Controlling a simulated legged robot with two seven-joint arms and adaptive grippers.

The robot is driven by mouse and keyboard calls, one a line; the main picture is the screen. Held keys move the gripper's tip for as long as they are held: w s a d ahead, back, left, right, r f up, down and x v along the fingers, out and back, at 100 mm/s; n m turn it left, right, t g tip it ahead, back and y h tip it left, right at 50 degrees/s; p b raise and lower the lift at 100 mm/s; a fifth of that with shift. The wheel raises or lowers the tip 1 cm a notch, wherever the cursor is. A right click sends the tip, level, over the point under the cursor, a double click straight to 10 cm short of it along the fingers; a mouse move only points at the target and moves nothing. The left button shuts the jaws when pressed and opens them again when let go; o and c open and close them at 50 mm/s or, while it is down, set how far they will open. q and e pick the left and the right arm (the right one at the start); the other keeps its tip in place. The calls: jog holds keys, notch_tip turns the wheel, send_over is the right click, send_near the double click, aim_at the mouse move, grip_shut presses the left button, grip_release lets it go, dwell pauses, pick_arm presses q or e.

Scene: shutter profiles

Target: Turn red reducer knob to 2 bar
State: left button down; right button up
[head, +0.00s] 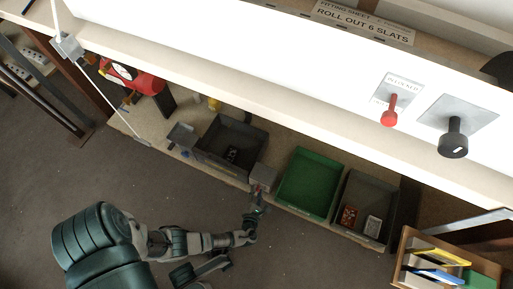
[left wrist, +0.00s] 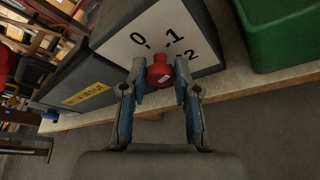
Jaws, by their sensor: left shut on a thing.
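The red reducer knob (left wrist: 158,74) sits on the front of a grey box with a white dial plate (left wrist: 150,32) marked 0, 1 and 2. A narrower red part at its top points toward the gap between 0 and 1, but I cannot tell the exact setting. My left gripper (left wrist: 159,84) is shut on the knob, with a blue-grey finger on each side. In the head view the reducer box (head: 265,177) stands at the bench's front edge, and my left gripper (head: 258,198) reaches it from below. There the knob is small and mostly hidden by the fingers.
A grey bin (head: 213,142) stands left of the box, and a green bin (head: 310,180) stands close on its right. Another grey bin (head: 347,218) holds small boxes. A red tool (head: 135,78) lies at the far left of the bench. The floor in front is clear.

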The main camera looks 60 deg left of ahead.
pick_arm(q)
jog(key=shift+d+f+m+y+b, duration=0.1)
jog(key=shift+d+m+y+b, duration=0.2)
jog(key=shift+m, duration=0.35)
jog(key=shift+a+f+m+y+b, duration=0.15)
jog(key=shift+m+y, duration=0.2)
jog(key=shift+m, duration=0.35)
jog(key=shift+d+f+m+y+b, duration=0.15)
jog(key=shift+d+m+y, duration=0.15)
jog(key=shift+m, duration=0.35)
jog(key=shift+m+y+b, duration=0.7)
jog(key=shift+m+y, duration=0.05)
jog(key=shift+m, duration=0.75)
dwell(1.1)
jog(key=c, duration=0.9)
grip_release()
jog(key=shift+f, duration=0.15)
jog(key=shift+o, duration=0.2)
jog(key=shift+a, duration=0.1)
jog(key=v, duration=1.2)
